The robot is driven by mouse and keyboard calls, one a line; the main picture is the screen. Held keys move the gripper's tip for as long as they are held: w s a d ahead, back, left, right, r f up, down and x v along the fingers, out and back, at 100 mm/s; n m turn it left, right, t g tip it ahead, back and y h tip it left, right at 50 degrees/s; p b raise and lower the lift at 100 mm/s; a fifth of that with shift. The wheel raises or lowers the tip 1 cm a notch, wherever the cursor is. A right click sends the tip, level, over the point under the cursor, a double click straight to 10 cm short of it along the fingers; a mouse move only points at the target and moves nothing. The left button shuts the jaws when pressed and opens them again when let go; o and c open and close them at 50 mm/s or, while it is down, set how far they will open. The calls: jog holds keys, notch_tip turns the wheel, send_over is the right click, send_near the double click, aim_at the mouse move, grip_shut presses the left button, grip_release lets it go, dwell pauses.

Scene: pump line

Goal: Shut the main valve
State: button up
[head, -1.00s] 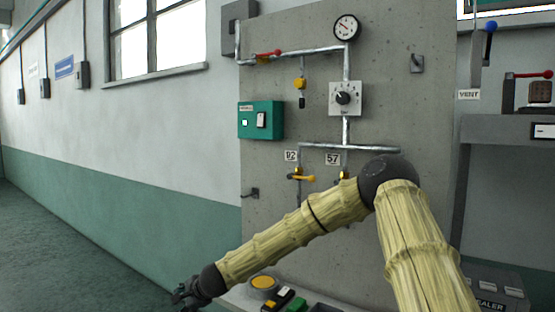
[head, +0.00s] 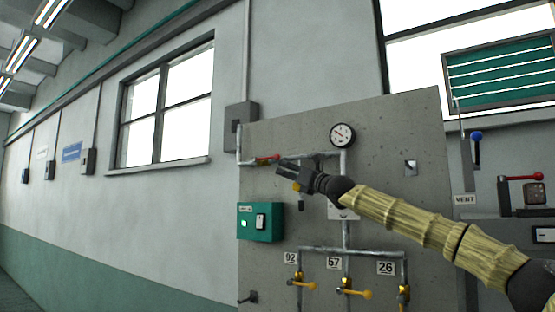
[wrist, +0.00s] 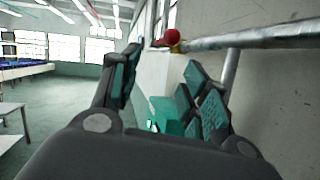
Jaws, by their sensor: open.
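The red-handled valve (head: 267,158) sits on the upper pipe (head: 328,155) of the grey panel; its lever appears to lie along the pipe. No label naming it the main valve is readable. In the wrist view its red knob (wrist: 172,37) shows just beyond the fingers, near the pipe (wrist: 265,36). My gripper (head: 284,169) is open and empty, just right of and below the red lever in the head view. The wrist view shows its fingers (wrist: 158,85) spread apart, with the knob above and between them. I see no clear contact.
A gauge (head: 342,134) is at the panel's top. A green switch box (head: 260,222) is below left. Yellow-handled valves marked 92 (head: 302,284), 57 (head: 354,292) and 26 (head: 404,296) hang lower. A blue-knobbed VENT lever (head: 476,145) stands right. My arm covers the dial box.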

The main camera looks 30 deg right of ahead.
aim_at(278, 157)
jog(key=shift+m, duration=0.3)
jog(key=w+r+p, duration=0.4)
jog(key=w, duration=0.1)
jog(key=w+r+p, duration=0.2)
jog(key=w+p, duration=0.1)
jog(key=shift+w+d+f, duration=0.15)
jog(key=shift+w+d, duration=0.25)
jog(key=shift+a, duration=0.1)
jog(key=shift+a, duration=0.15)
jog(key=c, duration=0.5)
grip_shut()
